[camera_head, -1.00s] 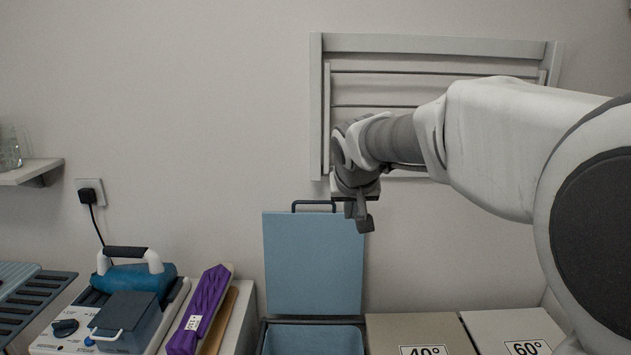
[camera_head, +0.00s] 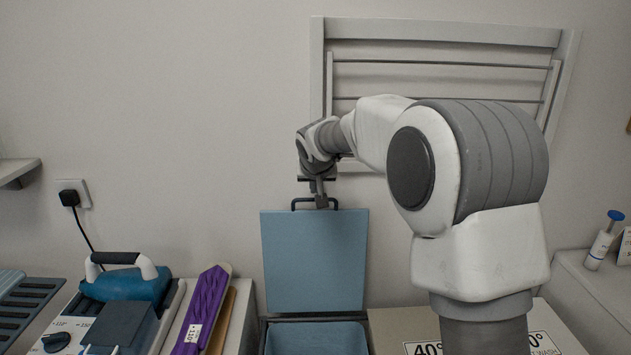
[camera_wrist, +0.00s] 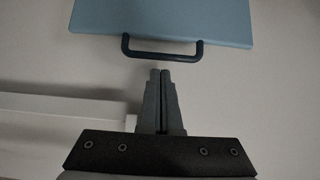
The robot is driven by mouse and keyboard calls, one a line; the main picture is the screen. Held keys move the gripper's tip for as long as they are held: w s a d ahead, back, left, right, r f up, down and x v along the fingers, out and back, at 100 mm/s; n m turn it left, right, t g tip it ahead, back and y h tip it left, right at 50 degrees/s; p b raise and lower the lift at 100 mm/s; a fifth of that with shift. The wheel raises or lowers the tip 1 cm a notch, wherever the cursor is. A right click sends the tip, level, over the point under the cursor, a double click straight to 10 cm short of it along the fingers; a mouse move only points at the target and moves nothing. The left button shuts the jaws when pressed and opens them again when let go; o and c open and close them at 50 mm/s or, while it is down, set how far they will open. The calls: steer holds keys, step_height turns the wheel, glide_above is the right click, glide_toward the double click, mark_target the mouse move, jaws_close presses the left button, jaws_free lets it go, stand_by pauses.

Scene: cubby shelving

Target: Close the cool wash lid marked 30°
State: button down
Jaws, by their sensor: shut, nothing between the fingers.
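The blue lid (camera_head: 314,262) stands upright and open at the back of its bin (camera_head: 316,338), with its inner face toward the body camera. A dark bar handle (camera_head: 300,202) sits on its top edge. No 30° mark shows on it from here. My gripper (camera_head: 320,203) is shut and empty, right at the handle in the body view; contact cannot be told there. In the wrist view, my gripper's fingertips (camera_wrist: 160,72) are together, a little short of the handle (camera_wrist: 162,54), with a small gap showing. The lid (camera_wrist: 162,18) lies beyond the handle.
Shut lids marked 40° (camera_head: 424,347) and 60° (camera_head: 541,340) lie to the right, partly behind my arm. A drying rack (camera_head: 445,32) hangs on the wall behind.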

steer(key=shift+x, duration=2.25)
steer(key=shift+s, duration=0.1)
